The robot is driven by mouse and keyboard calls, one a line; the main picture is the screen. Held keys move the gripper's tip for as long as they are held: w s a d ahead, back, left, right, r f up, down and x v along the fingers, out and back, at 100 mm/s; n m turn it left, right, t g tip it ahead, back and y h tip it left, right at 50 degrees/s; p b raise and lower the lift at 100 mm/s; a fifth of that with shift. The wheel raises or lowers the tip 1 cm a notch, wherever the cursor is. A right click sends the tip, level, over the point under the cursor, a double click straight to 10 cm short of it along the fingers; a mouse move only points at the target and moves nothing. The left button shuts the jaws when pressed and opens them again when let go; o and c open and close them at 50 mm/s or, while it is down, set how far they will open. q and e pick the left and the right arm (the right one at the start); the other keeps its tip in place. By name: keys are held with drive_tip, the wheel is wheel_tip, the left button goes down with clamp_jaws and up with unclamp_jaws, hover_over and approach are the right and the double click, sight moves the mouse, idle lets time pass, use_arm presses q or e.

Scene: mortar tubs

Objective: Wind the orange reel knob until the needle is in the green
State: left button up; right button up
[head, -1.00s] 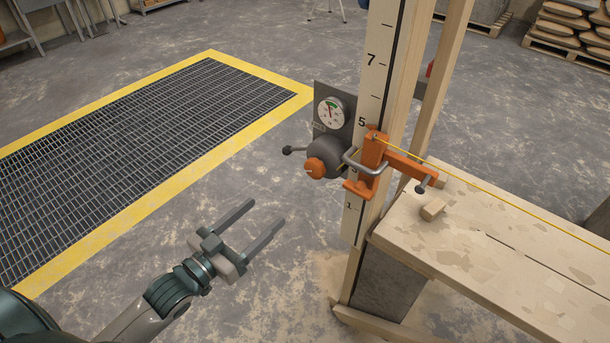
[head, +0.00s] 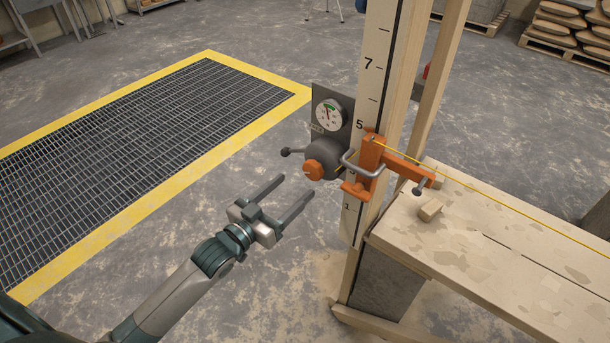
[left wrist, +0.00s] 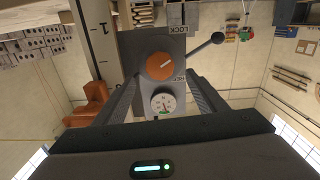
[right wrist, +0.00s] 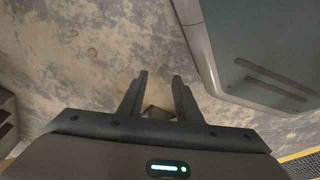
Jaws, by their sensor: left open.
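The orange reel knob (head: 313,170) sits on the front of a dark grey reel (head: 324,157) beside the numbered post. It also shows in the left wrist view (left wrist: 160,66), with a pale mark across it. The round gauge (head: 328,114) is on a grey plate above the reel. Its needle points roughly upward in the head view, near a green band; whether it lies inside the band is too small to tell. My left gripper (head: 296,185) is open and empty, just short of the knob, fingers pointing toward it. My right gripper (right wrist: 160,76) is open and empty above the floor.
A dark ball-ended lever (head: 290,152) sticks out left of the reel. An orange clamp (head: 371,164) grips the post (head: 379,75), and a yellow line runs right over the wooden bench (head: 490,235). The floor left of the reel is clear, with a yellow-edged grating (head: 150,150).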

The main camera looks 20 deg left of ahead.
sight(311, 172)
use_arm(q)
drive_tip(key=x, duration=0.5)
drive_tip(key=shift+w+d, duration=0.2)
drive_tip(key=shift+w, duration=0.3)
drive_tip(key=c, duration=1)
drive_tip(key=shift+p, duration=0.35)
drive_tip(key=shift+c, duration=0.2)
drive_tip(key=shift+r+m, duration=0.1)
drive_tip(key=shift+m, duration=0.4)
drive_tip(key=shift+m+p, duration=0.85)
drive_tip(key=shift+m, duration=0.25)
drive_tip(key=shift+d+m, duration=0.1)
drive_tip(key=shift+m, duration=0.8)
use_arm(e)
drive_tip(key=shift+w+a+r+t+y, duration=0.15)
drive_tip(key=shift+w+a+r+t, duration=0.15)
drive_tip(key=shift+w+a+t, duration=0.35)
drive_tip(key=shift+w+a+r+t+y, duration=0.15)
drive_tip(key=shift+w+a+r+t, duration=0.25)
drive_tip(key=shift+w+a, duration=0.4)
